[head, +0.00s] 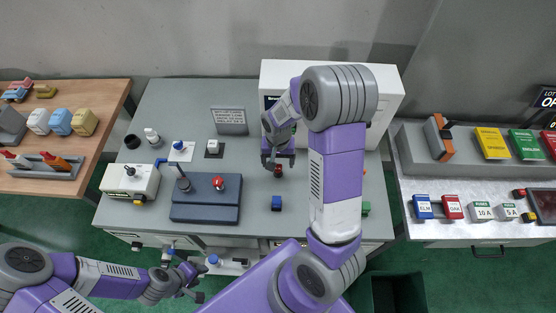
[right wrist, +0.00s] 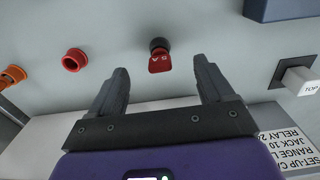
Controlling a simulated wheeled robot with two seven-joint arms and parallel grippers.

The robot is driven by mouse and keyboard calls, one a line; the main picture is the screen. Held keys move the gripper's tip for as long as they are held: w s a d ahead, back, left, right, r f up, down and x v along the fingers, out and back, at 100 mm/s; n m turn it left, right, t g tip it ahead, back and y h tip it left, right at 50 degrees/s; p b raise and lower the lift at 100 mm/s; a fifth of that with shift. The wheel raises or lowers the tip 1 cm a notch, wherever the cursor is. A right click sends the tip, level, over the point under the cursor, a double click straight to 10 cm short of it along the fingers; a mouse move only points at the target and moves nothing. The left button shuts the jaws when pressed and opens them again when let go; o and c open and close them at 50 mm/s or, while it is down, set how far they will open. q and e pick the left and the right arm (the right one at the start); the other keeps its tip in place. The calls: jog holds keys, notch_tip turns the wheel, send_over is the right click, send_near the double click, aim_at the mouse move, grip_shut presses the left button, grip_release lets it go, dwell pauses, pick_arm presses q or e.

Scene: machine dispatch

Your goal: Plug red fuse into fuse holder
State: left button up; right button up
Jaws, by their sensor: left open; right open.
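A red fuse marked 5A (right wrist: 160,63) shows in the right wrist view, up against a round black holder (right wrist: 159,44) on the grey table. I cannot tell whether it is fully seated. My left gripper (head: 192,284) is open and empty, low at the front left, in front of the table edge.
A red ring-shaped socket (right wrist: 74,60) and an orange one (right wrist: 13,75) lie left of the fuse in the right wrist view. A sign (head: 230,120) stands behind.

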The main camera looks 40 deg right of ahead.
jog(key=shift+r+p, duration=1)
jog(key=shift+r, duration=0.4)
jog(key=shift+f, duration=0.1)
